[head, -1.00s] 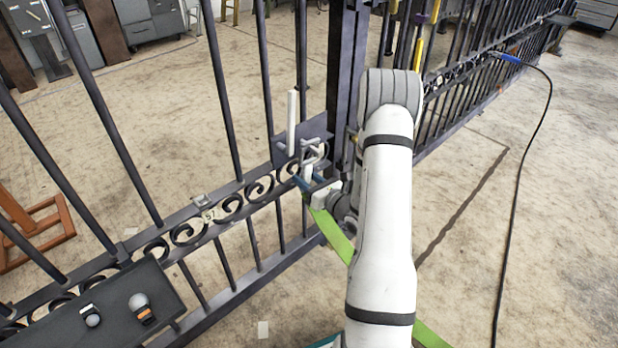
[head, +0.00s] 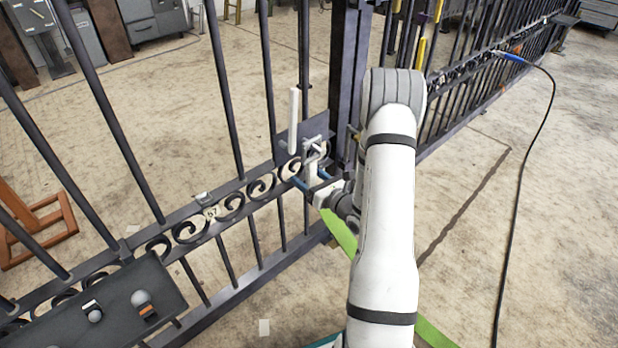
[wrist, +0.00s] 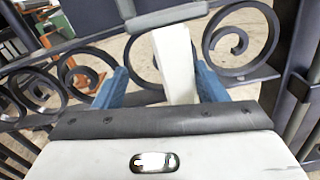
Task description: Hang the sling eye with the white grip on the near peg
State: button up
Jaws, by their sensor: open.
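The white grip (head: 312,172) stands upright at the gate in the head view, below a pale grey metal loop (head: 312,143). In the wrist view the white grip (wrist: 176,62) rises between my blue fingers, closer to the right one, with a grey bar (wrist: 168,15) across its top. My gripper (head: 311,183) is open around the grip; gaps show on both sides in the wrist view (wrist: 162,86). The green sling (head: 340,234) hangs below my gripper, partly behind my arm. I cannot clearly tell the near peg from the loop, nor whether the eye rests on it.
A tall white post (head: 293,122) stands just left of the loop. The dark gate (head: 226,205) with bars and scrolls runs across the view. A dark tray (head: 105,310) with small items is at lower left. A black cable (head: 515,220) hangs at the right.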

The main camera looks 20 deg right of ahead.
notch_tip(320, 180, down, 12)
jog(key=b, duration=0.5)
jog(key=shift+r, duration=0.25)
dwell(0.9)
jog(key=shift+s, duration=0.1)
jog(key=v, duration=1)
jog(key=shift+s, duration=0.35)
jog(key=shift+d, duration=0.15)
dwell(1.2)
